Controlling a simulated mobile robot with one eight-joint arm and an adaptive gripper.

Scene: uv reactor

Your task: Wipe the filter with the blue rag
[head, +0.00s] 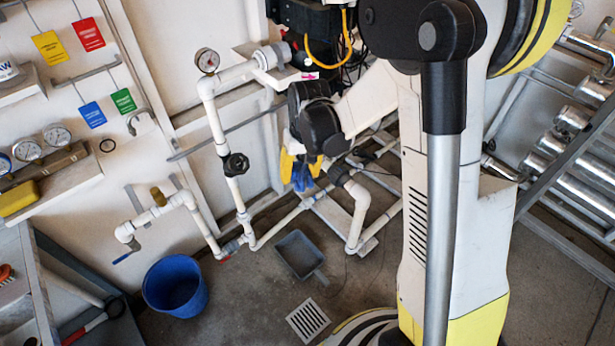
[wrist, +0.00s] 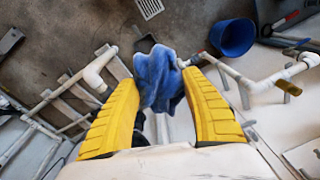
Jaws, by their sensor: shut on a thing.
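My gripper (wrist: 160,88) shows in the wrist view with its two yellow fingers on either side of the blue rag (wrist: 158,78). The fingers are shut on the rag, which is crumpled and sticks out past the fingertips. In the head view the rag (head: 301,176) hangs below my dark wrist, in front of the white pipework and above the floor. One yellow finger (head: 286,165) shows beside it. My arm hides part of the area behind. I cannot tell which part in these views is the filter.
White pipes (head: 228,185) with a gauge (head: 207,61) run along the wall close to my gripper. A blue bucket (head: 175,286), a grey dustpan (head: 299,255) and a drain grate (head: 308,320) are on the floor. Metal pipes (head: 572,118) and a railing stand at the right.

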